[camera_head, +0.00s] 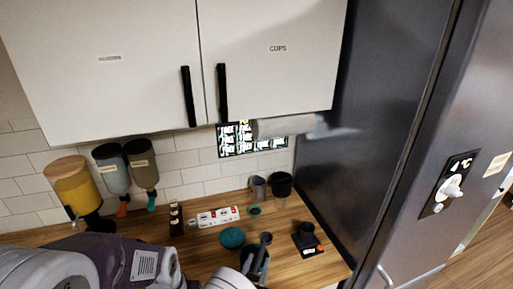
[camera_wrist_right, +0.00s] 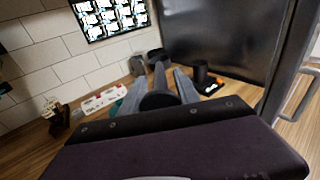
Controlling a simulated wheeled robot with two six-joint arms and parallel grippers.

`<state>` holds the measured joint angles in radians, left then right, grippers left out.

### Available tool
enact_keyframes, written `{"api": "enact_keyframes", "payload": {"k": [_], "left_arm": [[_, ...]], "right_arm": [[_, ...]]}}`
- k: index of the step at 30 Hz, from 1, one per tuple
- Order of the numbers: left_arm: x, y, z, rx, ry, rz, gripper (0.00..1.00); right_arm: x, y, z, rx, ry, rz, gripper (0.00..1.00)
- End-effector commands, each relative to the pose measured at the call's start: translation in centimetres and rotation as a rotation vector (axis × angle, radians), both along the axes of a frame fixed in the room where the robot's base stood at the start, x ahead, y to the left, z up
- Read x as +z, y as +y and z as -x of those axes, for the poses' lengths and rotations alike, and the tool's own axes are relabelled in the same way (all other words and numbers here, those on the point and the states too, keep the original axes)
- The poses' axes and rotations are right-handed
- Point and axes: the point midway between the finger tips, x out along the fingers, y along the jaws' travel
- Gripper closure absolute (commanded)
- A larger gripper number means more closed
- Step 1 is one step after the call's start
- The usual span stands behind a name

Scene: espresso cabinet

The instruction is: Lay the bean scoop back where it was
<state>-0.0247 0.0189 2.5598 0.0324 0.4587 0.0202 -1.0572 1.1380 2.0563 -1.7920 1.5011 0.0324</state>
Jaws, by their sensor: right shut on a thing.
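The dark bean scoop is between the fingers of my right gripper (camera_head: 255,262), low in the middle of the head view. Its slim handle (camera_head: 266,238) points up and away, over the wooden counter (camera_head: 285,262). In the right wrist view the scoop's round dark part (camera_wrist_right: 158,99) sits between the two grey fingers, with the handle beyond it. The right gripper is shut on the scoop. I cannot tell the exact gap between scoop and counter. My left gripper does not show.
A teal disc (camera_head: 232,237) lies left of the scoop. A black stand with an orange part (camera_head: 308,242) is right. Dispensers (camera_head: 112,170) hang left; the steel fridge (camera_head: 400,130) bounds the right.

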Motion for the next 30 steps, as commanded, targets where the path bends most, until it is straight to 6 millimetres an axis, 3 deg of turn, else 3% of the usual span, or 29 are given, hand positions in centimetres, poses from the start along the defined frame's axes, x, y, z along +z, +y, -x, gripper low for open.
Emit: {"api": "enact_keyframes", "payload": {"k": [4,8,12,16,21,30], "left_arm": [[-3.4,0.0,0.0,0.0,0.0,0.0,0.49],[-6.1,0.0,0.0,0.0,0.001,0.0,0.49],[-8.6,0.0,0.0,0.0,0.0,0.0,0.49],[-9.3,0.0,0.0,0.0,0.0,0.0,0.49],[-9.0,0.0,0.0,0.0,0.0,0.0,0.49],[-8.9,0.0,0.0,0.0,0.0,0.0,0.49]], "right_arm": [[-3.9,-2.6,-0.6,-0.063,0.002,0.004,1.0],[-7.3,-7.1,-0.4,-0.184,0.001,0.004,1.0],[-10.3,-12.6,1.3,-0.355,0.001,0.005,1.0],[-11.2,-16.7,3.8,-0.508,-0.001,0.003,1.0],[-10.7,-18.5,5.7,-0.602,-0.003,0.002,1.0],[-10.7,-18.6,5.7,-0.605,-0.002,0.002,1.0]]}}
